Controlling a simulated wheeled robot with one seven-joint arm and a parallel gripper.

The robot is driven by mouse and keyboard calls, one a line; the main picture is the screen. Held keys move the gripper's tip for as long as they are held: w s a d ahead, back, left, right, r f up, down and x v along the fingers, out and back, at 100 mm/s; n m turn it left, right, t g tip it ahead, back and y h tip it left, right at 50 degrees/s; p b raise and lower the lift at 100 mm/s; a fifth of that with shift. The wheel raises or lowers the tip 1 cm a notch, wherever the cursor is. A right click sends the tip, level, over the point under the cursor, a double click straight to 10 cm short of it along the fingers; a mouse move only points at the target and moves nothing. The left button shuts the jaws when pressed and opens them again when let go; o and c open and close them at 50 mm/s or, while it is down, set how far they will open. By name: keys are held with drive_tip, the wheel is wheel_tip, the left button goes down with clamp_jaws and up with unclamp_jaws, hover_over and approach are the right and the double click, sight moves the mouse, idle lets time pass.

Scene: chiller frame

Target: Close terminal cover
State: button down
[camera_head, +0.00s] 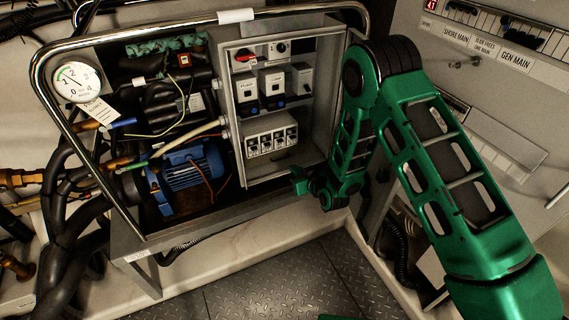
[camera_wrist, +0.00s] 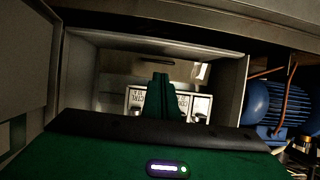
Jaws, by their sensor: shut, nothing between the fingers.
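A grey electrical box (camera_head: 236,150) stands open to view in the chiller frame, with switches and a row of terminals (camera_head: 272,143) low inside it. The terminals also show in the wrist view (camera_wrist: 197,108), partly behind my fingers. In the wrist view a flat grey panel (camera_wrist: 25,65) stands at the left beside the box opening, like an open cover; I cannot tell for sure that it is the terminal cover. In the head view my arm hides that side. My gripper (camera_head: 298,180) is shut and empty, at the box's lower front edge; its fingers (camera_wrist: 162,82) point into the box.
A blue motor (camera_head: 188,168) with hoses and cables sits beside the box. A bent metal rail (camera_head: 130,38) runs around the frame, with a pressure gauge (camera_head: 76,82) at its left. A labelled switch panel (camera_head: 485,40) is at the right. The patterned floor (camera_head: 285,280) below is clear.

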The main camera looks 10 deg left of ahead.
approach(281, 154)
drive_tip(key=w+a+f, duration=0.2)
drive_tip(key=a, duration=0.1)
drive_tip(key=shift+f, duration=0.4)
